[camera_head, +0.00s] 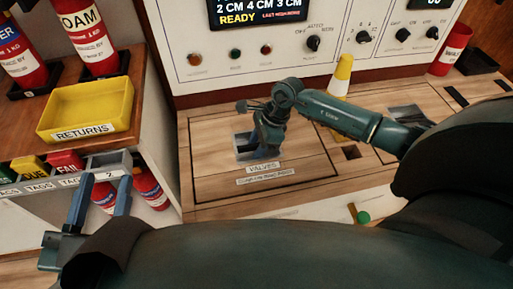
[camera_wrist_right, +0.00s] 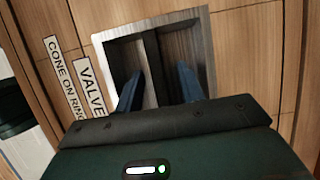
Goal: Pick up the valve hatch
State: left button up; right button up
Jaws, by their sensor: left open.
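The valve hatch (camera_head: 305,155) is a wooden panel set flush in the counter, with a "VALVES" label (camera_head: 263,168) on it. In the right wrist view, its square metal-rimmed recess (camera_wrist_right: 205,35) has a dark bar (camera_wrist_right: 153,60) across its middle. My right gripper (camera_wrist_right: 157,82) is over this recess, with one blue finger on each side of the bar. The fingers stand apart, and a gap shows between the bar and the right-hand finger. Finger depth is unclear. My left gripper (camera_head: 101,192) is open and empty at the lower left, away from the hatch.
A yellow "RETURNS" tray (camera_head: 90,105) and fire extinguishers (camera_head: 88,38) stand on the left cabinet. A control panel (camera_head: 285,45) rises behind the counter. A yellow and white cone (camera_head: 342,75) stands behind my right arm. A green knob (camera_head: 363,217) is at the front.

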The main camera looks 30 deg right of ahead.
jog(key=shift+c, duration=0.2)
grip_shut()
dwell(0.3)
dwell(0.4)
dwell(0.6)
jog(key=shift+w+r, duration=0.1)
jog(key=shift+r, duration=0.1)
